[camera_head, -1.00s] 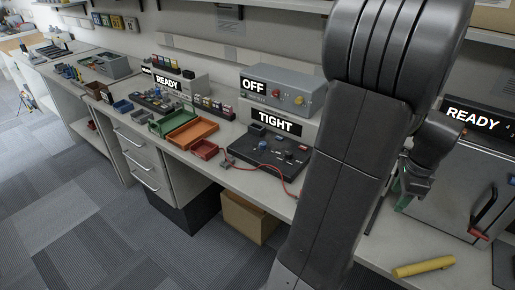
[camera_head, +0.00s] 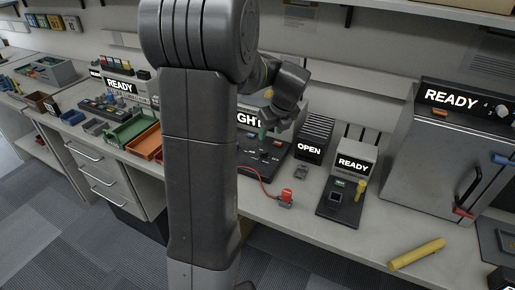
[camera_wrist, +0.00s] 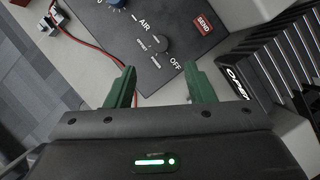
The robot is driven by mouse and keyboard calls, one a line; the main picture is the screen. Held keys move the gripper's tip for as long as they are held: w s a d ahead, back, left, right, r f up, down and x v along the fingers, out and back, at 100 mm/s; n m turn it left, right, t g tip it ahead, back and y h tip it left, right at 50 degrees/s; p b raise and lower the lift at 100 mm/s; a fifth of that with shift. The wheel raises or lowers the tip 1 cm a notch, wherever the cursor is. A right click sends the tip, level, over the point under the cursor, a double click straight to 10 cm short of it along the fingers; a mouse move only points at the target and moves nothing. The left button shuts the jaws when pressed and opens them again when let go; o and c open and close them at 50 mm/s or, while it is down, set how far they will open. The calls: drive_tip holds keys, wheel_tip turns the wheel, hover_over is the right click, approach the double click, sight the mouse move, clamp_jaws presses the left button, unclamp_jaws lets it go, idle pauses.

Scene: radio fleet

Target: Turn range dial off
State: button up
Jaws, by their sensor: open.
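In the wrist view a black panel (camera_wrist: 183,12) carries a dark round dial (camera_wrist: 152,46) with small lettering and the words AIR and OFF around it. I cannot read whether it is marked range, nor tell where its pointer stands. The panel shows in the head view (camera_head: 275,153) behind my arm, below a sign (camera_head: 249,118) of which only "GHT" shows. My gripper (camera_wrist: 160,84) is open and empty, its green fingers apart at the panel's near edge, short of the dial. It also shows in the head view (camera_head: 270,128), above the panel.
A blue knob (camera_wrist: 116,3) and a red SEND button (camera_wrist: 203,23) flank the dial. A finned OPEN box (camera_head: 309,153) stands to the right. A red plug (camera_head: 287,198) on a cable, a READY unit (camera_head: 343,200) and a yellow cylinder (camera_head: 417,253) are on the bench.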

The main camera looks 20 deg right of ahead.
sight(263, 150)
drive_tip(key=x, duration=1.1)
drive_tip(key=shift+s, duration=0.1)
drive_tip(key=c, duration=1)
